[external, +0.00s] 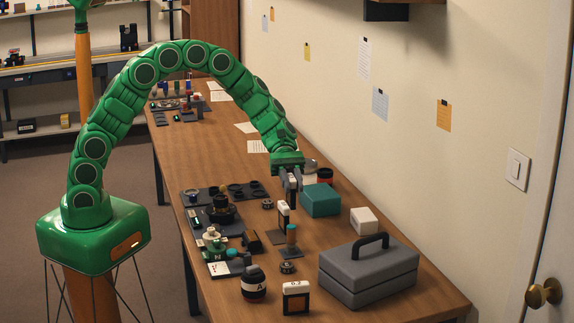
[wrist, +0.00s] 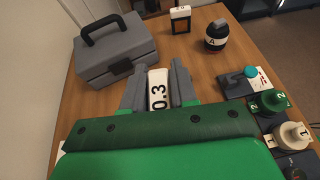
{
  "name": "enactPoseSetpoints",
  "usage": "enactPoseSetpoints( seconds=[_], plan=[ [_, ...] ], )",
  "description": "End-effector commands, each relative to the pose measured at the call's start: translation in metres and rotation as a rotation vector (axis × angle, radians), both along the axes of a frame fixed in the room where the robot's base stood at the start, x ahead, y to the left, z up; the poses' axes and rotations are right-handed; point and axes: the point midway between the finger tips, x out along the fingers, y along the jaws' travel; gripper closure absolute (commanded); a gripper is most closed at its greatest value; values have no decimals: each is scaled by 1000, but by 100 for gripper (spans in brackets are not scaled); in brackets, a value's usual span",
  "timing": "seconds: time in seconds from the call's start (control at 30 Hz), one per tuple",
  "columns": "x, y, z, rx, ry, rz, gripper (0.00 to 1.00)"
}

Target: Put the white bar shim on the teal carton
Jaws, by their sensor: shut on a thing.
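My gripper (external: 290,188) points down over the bench, left of the teal carton (external: 320,200).
A grey toolbox (external: 368,270) and a white box (external: 364,221) stand near the carton. An orange-and-teal post (external: 291,236) stands close below the gripper. A similar white-topped frame (external: 296,298) and a black jar (external: 253,284) stand in front. Dark trays with lens parts lie left.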

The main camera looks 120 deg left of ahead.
Motion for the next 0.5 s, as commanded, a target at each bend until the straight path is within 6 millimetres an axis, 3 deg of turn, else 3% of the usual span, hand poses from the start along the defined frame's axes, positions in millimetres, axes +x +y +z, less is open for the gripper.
enactPoseSetpoints(
  seconds=[0.17,0.5],
  plan=[
    [-12,17,8,3,3,44,100],
    [-74,117,43,9,6,296,100]
  ],
)
